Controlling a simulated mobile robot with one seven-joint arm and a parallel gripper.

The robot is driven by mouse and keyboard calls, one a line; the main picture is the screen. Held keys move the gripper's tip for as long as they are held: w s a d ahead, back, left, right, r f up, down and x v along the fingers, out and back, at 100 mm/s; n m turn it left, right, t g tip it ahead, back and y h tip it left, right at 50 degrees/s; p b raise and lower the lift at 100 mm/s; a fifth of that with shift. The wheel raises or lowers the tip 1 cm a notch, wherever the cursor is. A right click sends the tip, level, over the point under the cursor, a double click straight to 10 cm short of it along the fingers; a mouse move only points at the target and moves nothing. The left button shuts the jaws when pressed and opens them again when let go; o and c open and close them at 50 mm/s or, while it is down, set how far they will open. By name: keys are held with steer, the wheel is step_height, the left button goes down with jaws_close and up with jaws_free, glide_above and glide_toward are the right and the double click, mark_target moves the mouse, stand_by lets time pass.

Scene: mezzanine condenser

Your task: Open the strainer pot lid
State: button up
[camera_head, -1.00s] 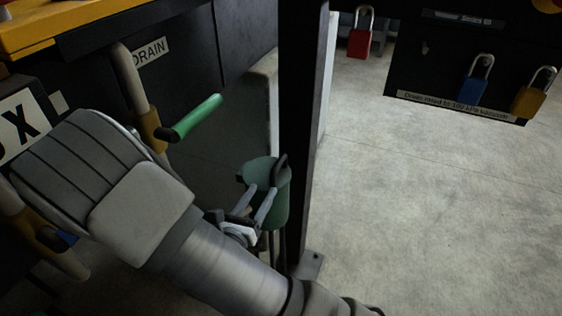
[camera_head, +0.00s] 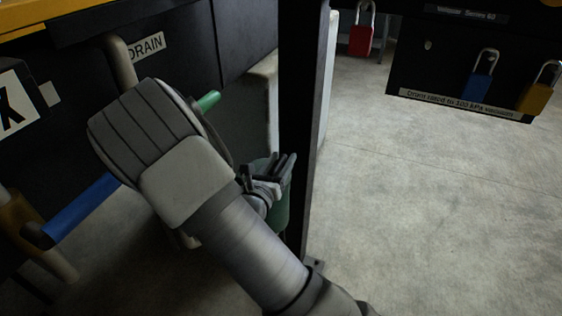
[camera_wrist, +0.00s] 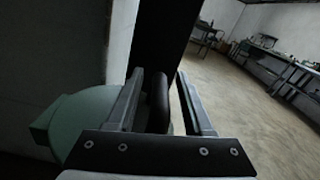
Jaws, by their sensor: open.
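The green strainer pot (camera_head: 282,212) stands beside a dark post, mostly hidden behind my arm and gripper in the head view. My gripper (camera_head: 285,160) is at the top of the pot, with its fingers pointing up and to the right. In the wrist view the green pot (camera_wrist: 82,118) is at the left, partly behind the left finger. A dark upright handle (camera_wrist: 158,100) shows between the two fingers of my gripper (camera_wrist: 158,76). The fingers are apart; I cannot tell whether either touches the handle. The lid's seam is hidden.
The dark post (camera_head: 300,110) rises close to the right of the pot. A green lever (camera_head: 208,100) and a blue lever (camera_head: 85,208) are at the left. Red (camera_head: 362,35), blue (camera_head: 479,80) and yellow padlocks (camera_head: 540,90) hang at upper right. The floor at right is clear.

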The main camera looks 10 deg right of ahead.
steer(key=c, duration=0.8)
jaws_close()
stand_by(0.5)
